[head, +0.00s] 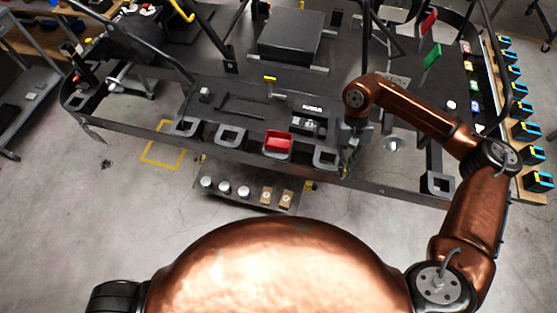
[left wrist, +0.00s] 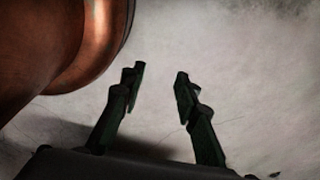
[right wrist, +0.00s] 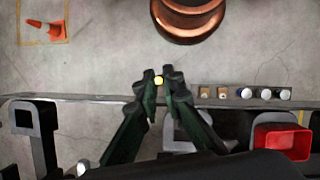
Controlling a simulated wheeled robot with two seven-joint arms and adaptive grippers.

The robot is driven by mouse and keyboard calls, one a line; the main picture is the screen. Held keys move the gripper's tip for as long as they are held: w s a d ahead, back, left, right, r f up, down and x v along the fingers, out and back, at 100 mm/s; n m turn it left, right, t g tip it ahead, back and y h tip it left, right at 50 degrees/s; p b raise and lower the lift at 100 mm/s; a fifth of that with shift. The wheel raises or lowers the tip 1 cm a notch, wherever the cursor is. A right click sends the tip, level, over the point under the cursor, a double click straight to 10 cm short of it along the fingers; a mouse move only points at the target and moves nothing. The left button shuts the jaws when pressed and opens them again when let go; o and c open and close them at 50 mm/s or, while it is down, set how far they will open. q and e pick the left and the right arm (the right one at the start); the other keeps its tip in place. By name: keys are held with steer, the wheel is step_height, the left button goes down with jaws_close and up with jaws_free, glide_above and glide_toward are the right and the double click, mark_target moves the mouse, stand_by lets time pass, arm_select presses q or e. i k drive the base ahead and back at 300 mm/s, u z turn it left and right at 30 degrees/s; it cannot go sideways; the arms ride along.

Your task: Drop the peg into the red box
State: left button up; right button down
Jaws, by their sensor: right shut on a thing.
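The red box (head: 277,143) sits in one of the dark square holders along the kart's front edge. It also shows at the right of the right wrist view (right wrist: 302,145). My right gripper (head: 346,166) points down at the front edge, to the right of the red box and apart from it. In the right wrist view its fingertips (right wrist: 159,77) are shut on the peg, whose small yellow end (right wrist: 158,81) shows between them. The rest of the peg is hidden by the fingers. My left gripper (left wrist: 160,73) is open and empty above the bare floor; the head view does not show it.
Other square holders (head: 230,135) line the edge on both sides of the box. A low shelf (head: 245,196) with several white cylinders and brown blocks lies below the edge. A dark block (head: 290,36) sits farther back.

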mark_target(283, 145)
steer(key=k, duration=0.85)
steer(key=u, duration=0.75)
steer(key=i, duration=0.6)
steer(key=u, duration=0.45)
steer(key=i, duration=0.7)
steer(key=z, duration=0.7)
steer(key=i, duration=0.55)
steer(key=z, duration=0.55)
